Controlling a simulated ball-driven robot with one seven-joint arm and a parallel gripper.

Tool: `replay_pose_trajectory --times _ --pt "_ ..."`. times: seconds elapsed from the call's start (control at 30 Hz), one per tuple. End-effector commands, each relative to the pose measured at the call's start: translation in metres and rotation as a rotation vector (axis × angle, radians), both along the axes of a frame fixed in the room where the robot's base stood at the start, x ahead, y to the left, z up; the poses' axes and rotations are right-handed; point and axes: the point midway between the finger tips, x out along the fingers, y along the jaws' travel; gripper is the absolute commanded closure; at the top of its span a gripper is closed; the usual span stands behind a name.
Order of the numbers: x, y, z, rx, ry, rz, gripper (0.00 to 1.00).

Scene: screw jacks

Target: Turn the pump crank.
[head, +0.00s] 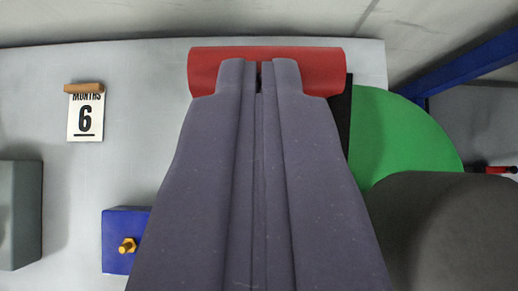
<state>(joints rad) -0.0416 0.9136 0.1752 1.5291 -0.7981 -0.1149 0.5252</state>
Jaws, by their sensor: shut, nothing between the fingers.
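My gripper (258,76) fills the middle of the view, its two long grey-purple fingers pressed together, tips pointing up the picture. A red rounded piece (320,66) lies crosswise at the fingertips and sticks out on both sides of them. Whether the fingers touch it, I cannot tell. A black strip (345,122) and a green rounded disc (405,138) show right of the fingers. The pump crank cannot be named with certainty; the fingers hide much of what lies in the middle.
A pale grey panel (140,75) lies behind. On the left are a card reading 6 (86,117), a grey box (20,215) and a blue block (118,228) with a yellow bolt (127,246). A blue beam (470,67) and a small red part (497,170) are at right.

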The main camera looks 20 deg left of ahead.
Motion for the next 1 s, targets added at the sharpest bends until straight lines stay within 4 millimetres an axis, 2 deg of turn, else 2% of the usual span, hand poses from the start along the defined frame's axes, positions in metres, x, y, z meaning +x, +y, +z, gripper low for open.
replay_pose_trajectory --times 0.03,0.17,0.6,1.0 --pt "0.001 -0.001 0.010 -0.009 0.035 -0.005 1.00" --pt "0.004 0.000 0.003 -0.045 0.127 -0.004 1.00" --pt "0.014 0.008 -0.039 -0.205 0.493 0.002 1.00" --pt "0.015 0.007 -0.055 -0.205 0.487 0.002 1.00"
